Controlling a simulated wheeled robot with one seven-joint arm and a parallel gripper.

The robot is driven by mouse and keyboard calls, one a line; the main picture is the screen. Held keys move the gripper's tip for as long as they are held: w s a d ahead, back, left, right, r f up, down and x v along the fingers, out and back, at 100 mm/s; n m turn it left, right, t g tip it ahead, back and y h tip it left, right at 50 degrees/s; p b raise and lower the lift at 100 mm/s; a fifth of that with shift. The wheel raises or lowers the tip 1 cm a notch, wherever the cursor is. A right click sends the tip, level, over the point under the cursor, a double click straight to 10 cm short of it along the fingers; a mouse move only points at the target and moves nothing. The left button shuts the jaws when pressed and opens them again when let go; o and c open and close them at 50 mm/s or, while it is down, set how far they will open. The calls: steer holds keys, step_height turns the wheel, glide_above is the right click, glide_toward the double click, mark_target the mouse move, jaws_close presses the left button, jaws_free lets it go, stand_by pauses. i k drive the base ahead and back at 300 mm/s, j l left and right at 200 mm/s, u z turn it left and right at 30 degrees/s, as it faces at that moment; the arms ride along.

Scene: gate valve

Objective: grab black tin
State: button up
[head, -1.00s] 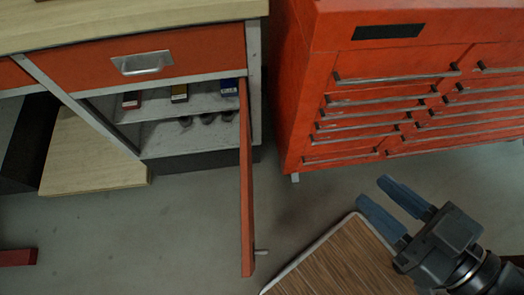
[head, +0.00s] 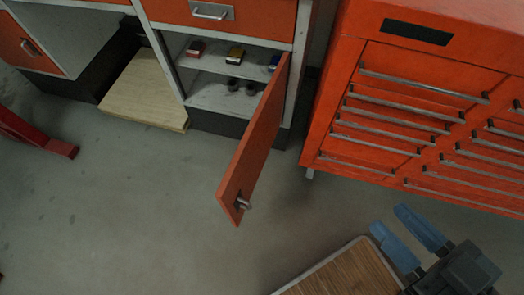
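Small dark cylindrical tins (head: 234,85) stand on the lower shelf of the open cabinet. Another dark tin (head: 251,88) is beside them, close to the cabinet door (head: 255,140). They are small in the head view, and I cannot tell which one is the black tin. The orange door stands open, its handle near the lower free end. My gripper (head: 388,219) is at the lower right, far from the cabinet and below the red tool chest. Its two blue fingers are apart with nothing between them.
Red, yellow and blue items, including a yellow-and-black one (head: 235,54), sit on the upper shelf. A red tool chest (head: 400,100) stands right of the cabinet. A wood-topped surface (head: 345,275) is at the bottom. Grey floor (head: 130,210) is clear left of the door.

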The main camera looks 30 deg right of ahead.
mark_target(235, 57)
steer(key=i+j+z, duration=0.1)
steer(key=i+j, duration=0.4)
steer(key=i+j+z, duration=0.15)
steer(key=i+j, duration=0.35)
steer(key=i+j+z, duration=0.1)
steer(key=i+j, duration=0.35)
steer(key=j, duration=0.2)
